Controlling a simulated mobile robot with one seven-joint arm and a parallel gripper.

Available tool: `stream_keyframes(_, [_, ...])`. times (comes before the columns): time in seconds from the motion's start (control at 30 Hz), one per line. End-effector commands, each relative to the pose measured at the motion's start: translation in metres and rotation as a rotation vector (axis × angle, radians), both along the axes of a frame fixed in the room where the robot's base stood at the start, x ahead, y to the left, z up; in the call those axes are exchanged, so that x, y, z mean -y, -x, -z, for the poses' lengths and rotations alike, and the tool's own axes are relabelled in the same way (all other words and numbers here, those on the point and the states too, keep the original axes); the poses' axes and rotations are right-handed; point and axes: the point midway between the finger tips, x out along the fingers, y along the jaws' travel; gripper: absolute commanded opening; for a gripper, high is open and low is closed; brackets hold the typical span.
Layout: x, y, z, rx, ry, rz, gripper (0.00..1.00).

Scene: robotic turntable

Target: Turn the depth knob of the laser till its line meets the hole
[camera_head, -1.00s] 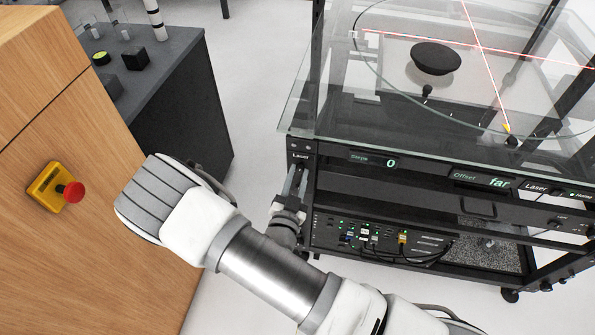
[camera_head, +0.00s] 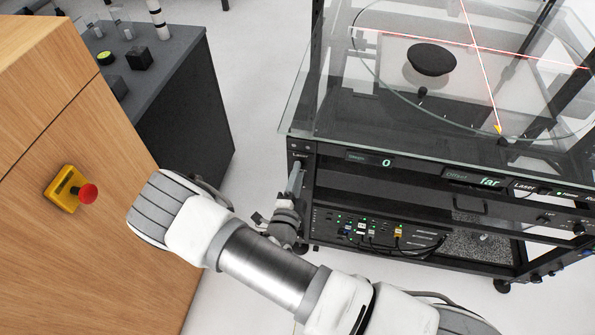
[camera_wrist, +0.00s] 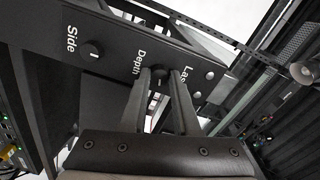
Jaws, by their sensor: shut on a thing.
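In the wrist view my gripper (camera_wrist: 160,74) is shut on the dark Depth knob (camera_wrist: 157,82), which shows between the two fingers. The panel carrying it also has a Side knob (camera_wrist: 92,49) and a Laser label. In the head view my gripper (camera_head: 296,176) is at the left front corner of the rack, and the knob itself is hidden. Two thin red laser lines cross over the glass-covered turntable (camera_head: 473,46). The Offset display (camera_head: 475,179) reads "far". I cannot make out the hole clearly.
A black bowl-shaped part (camera_head: 432,59) is on the turntable. The Steps display (camera_head: 370,158) reads 0. Bare floor lies between bench and rack.

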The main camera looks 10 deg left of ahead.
Motion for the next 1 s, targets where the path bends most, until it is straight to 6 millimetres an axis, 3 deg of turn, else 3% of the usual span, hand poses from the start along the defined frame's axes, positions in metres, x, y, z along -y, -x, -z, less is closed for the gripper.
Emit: stream_keyframes(1.0, [-0.0008,0.0006,0.0000,0.007,-0.966,-0.001,0.00])
